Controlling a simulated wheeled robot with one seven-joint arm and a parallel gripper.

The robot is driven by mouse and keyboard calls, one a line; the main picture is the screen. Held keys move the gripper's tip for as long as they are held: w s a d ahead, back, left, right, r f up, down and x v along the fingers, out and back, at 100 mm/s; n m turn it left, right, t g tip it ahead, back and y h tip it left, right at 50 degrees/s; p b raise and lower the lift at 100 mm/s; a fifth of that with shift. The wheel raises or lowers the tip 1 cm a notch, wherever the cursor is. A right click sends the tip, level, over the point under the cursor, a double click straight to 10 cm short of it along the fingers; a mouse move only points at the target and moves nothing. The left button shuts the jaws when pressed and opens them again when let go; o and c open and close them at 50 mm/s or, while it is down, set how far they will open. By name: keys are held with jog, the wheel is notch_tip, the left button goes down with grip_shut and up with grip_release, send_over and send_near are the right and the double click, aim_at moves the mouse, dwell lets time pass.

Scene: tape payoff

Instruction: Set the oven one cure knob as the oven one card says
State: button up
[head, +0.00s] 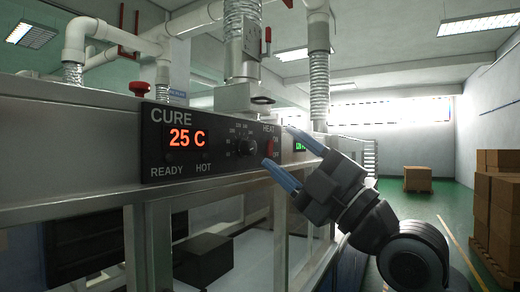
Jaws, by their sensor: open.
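The black CURE panel (165,140) is on the metal front of the oven, with a red display reading 25 C. READY and HOT are lettered below the display. The black cure knob (246,147) sits on the right part of the panel, with small dial marks around its left and top; its exact setting is too small to read. My gripper (277,150) is open and empty, its two blue-grey fingers pointing left towards the panel, just right of the knob. I cannot tell whether a finger touches the panel. No oven one card is readable here.
A HEAT switch (269,148) with ON and OFF marks is right of the knob, close by my fingers. A red button (139,89) stands on the ledge at left. A green display (299,147) shows farther right.

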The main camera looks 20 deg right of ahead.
aim_at(253, 148)
jog(key=shift+w+a+r+n+g+h+p, duration=0.2)
jog(key=shift+w+n+g+p, duration=0.25)
jog(key=shift+w+n+g, duration=1.05)
jog(key=shift+w+a+r+n+g+h+p, duration=0.15)
jog(key=shift+w+n+g+h+p, duration=0.45)
jog(key=shift+w+n, duration=1.5)
jog(key=shift+w+r+n+g+p, duration=0.15)
jog(key=shift+w+n+g+p, duration=0.2)
jog(key=shift+w+n+g, duration=1.45)
jog(key=shift+s+n+t, duration=0.5)
jog(key=shift+s+n, duration=0.1)
jog(key=shift+s, duration=0.1)
jog(key=shift+c, duration=0.4)
jog(key=c, duration=1)
